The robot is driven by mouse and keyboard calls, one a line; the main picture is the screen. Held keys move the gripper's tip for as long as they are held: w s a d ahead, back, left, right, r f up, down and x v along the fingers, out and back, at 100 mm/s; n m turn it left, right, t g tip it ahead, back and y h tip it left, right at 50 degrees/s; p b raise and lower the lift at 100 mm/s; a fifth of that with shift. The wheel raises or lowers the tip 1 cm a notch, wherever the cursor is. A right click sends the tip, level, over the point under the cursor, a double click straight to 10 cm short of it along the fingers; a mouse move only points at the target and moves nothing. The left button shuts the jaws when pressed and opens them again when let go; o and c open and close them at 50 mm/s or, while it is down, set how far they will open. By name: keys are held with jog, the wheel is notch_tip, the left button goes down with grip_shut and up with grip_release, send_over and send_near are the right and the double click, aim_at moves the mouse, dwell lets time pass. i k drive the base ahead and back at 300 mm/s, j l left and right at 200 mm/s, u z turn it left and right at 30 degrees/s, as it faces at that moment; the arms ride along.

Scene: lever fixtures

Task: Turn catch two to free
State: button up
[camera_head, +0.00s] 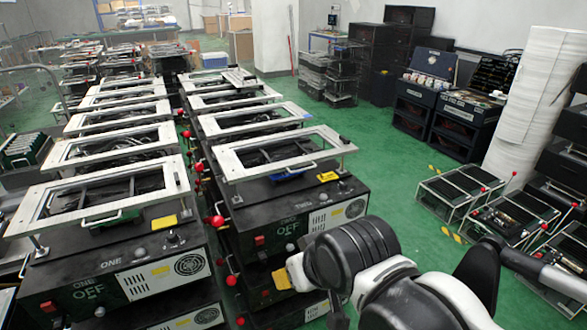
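Two front black fixtures stand side by side. The left one (110,262) is lettered ONE and OFF. A red ball knob (215,221) shows at the left side of fixture two; I cannot tell which part is the catch. No contact can be made out.
More fixtures with metal frames (255,117) run back in two rows, with a narrow gap holding several red knobs. Low racks with red knobs (460,185) stand at right, near a white column (540,110). Green floor (375,165) is clear between.

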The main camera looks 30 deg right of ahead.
aim_at(346, 141)
jog(key=i+l+z, duration=0.1)
jog(key=z, duration=0.25)
jog(key=i+z, duration=0.65)
jog(key=k+j, duration=0.05)
jog(key=k, duration=0.05)
